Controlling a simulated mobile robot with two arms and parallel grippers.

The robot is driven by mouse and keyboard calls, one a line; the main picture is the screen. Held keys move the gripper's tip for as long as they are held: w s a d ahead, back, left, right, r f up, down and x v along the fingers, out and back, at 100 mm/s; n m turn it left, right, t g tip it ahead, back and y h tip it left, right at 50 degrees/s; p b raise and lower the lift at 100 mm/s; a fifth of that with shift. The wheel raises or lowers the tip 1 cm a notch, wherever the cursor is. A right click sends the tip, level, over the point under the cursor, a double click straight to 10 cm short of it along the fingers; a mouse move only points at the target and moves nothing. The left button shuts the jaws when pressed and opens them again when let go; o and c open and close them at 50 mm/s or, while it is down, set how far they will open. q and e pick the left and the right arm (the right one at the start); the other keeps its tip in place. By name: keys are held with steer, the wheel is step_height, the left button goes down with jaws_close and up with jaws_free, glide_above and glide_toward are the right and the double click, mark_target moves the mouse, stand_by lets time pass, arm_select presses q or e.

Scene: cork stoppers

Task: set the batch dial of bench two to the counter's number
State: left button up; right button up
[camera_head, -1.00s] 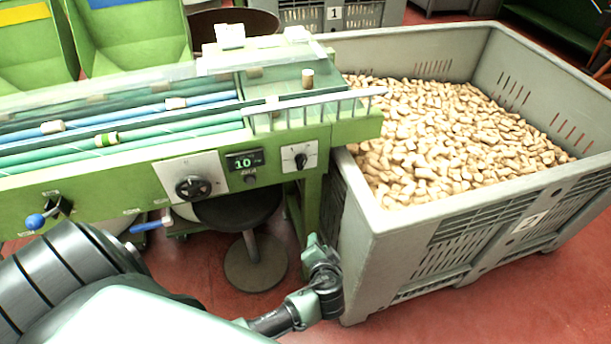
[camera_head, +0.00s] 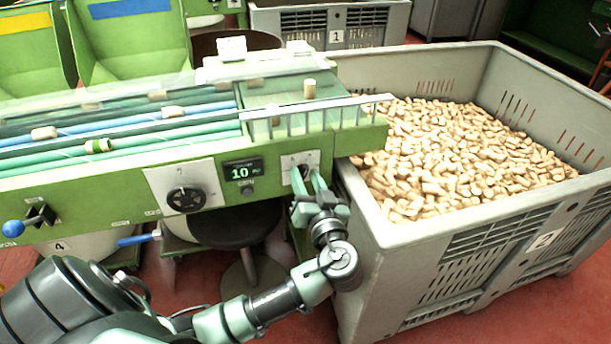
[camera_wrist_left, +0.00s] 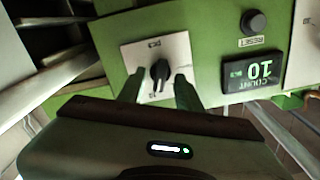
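The green bench carries a counter (camera_head: 243,170) whose lit display reads 10; it appears upside down in the left wrist view (camera_wrist_left: 251,74). Right of it in the head view is a small white-plated dial (camera_head: 299,160), partly hidden by my gripper. In the left wrist view its black knob (camera_wrist_left: 160,71) stands out from the plate. My left gripper (camera_head: 312,184) is in front of this dial. My right gripper is out of view.
A larger black dial (camera_head: 186,198) is left of the counter. A grey crate numbered 2 (camera_head: 470,228), full of corks, stands close on the right. A blue-knobbed lever (camera_head: 14,228) and a blue handle (camera_head: 137,239) stick out at the left. A stool (camera_head: 233,233) is under the bench.

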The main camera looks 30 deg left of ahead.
arm_select(q)
steer(key=shift+w+a, duration=0.2)
steer(key=shift+a, duration=0.05)
jaws_close()
steer(key=shift+m, duration=0.7)
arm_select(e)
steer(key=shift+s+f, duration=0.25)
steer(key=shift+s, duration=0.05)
arm_select(q)
jaws_free()
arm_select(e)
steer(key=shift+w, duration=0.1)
